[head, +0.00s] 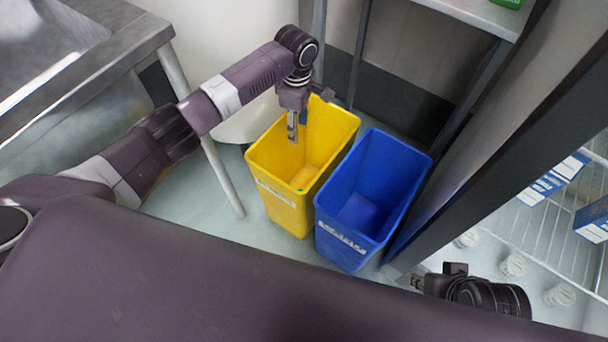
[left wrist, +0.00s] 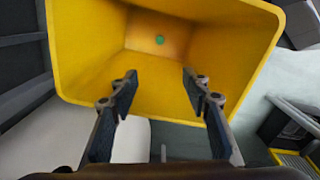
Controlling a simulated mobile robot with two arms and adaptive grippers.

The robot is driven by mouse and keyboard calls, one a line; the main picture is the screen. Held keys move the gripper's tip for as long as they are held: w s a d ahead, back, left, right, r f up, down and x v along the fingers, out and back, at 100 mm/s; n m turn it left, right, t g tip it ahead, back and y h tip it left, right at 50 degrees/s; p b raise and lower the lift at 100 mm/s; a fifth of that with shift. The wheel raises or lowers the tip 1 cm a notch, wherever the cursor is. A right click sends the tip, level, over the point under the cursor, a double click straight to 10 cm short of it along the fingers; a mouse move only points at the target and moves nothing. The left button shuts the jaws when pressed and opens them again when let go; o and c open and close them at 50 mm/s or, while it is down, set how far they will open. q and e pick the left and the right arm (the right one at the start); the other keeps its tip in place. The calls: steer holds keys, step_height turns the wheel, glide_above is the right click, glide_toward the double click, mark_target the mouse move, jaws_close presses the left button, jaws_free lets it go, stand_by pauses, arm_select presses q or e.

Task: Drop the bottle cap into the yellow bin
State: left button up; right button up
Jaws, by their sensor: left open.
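The yellow bin (head: 283,205) stands on the floor, open at the top; in the left wrist view its rim and inside (left wrist: 80,60) fill the upper part. A small round green bottle cap (left wrist: 160,39) lies inside at the bottom. It shows as a tiny green spot in the head view (head: 299,190). My left gripper (head: 292,138) points down over the yellow bin's opening. Its two fingers (left wrist: 160,76) are apart with nothing between them. My right gripper (head: 420,282) shows small at the lower right, and its jaws are unclear.
A blue bin (head: 340,248) stands close to the right of the yellow bin. A metal table (head: 85,75) is at the upper left. A dark upright post (head: 480,150) and wire shelves with blue boxes (head: 553,178) are at the right.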

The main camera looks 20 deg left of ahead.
arm_select(q)
step_height(320, 180, up, 11)
stand_by(0.3)
steer(key=shift+s, duration=0.1)
stand_by(0.4)
